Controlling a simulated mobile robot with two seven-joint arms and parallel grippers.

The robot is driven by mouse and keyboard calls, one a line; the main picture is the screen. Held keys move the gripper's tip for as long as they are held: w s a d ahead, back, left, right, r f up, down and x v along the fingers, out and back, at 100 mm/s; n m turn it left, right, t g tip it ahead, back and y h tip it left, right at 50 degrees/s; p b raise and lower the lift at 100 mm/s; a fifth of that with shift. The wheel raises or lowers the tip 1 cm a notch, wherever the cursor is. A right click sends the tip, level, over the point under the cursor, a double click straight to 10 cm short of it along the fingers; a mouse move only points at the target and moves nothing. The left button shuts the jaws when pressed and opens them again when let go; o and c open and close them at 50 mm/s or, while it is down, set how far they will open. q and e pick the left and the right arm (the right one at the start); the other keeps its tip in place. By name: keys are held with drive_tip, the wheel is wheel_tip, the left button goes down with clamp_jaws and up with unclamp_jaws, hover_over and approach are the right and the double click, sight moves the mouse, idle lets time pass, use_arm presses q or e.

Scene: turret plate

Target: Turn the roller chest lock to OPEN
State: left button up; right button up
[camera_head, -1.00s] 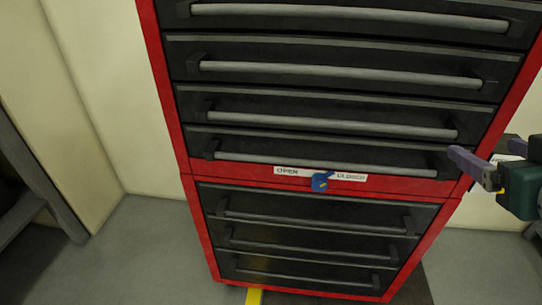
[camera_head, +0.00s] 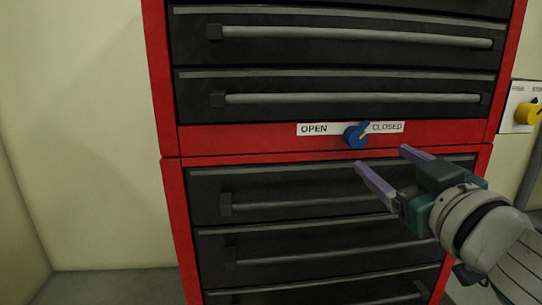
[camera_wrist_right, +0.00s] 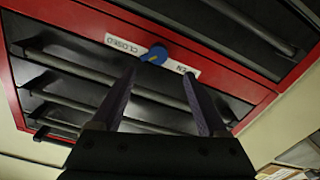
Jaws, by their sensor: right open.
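The roller chest (camera_head: 240,140) is red with black drawers. Its lock is a blue knob (camera_head: 356,135) on the red band between the upper and lower drawers. The OPEN label (camera_head: 314,129) is left of the knob and the CLOSED label (camera_head: 387,127) is right of it. The knob's pointer tilts up and right, toward CLOSED. My right gripper (camera_head: 380,158) is open and empty, just below and right of the knob. In the right wrist view the knob (camera_wrist_right: 155,56) shows ahead, between the two open fingers (camera_wrist_right: 160,82). My left gripper is not in view.
Drawer handles (camera_head: 350,98) stick out above the red band, and another handle (camera_head: 290,202) lies below it. A yellow knob (camera_head: 528,113) on a white plate is on the wall at the far right. A pale wall (camera_head: 80,130) stands at left.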

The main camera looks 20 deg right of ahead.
sight(359, 140)
drive_tip(key=b+x, duration=0.1)
drive_tip(key=x, duration=0.8)
drive_tip(key=shift+d+r+b, duration=0.1)
drive_tip(key=shift+d+b, duration=0.05)
drive_tip(key=shift+b, duration=0.25)
clamp_jaws()
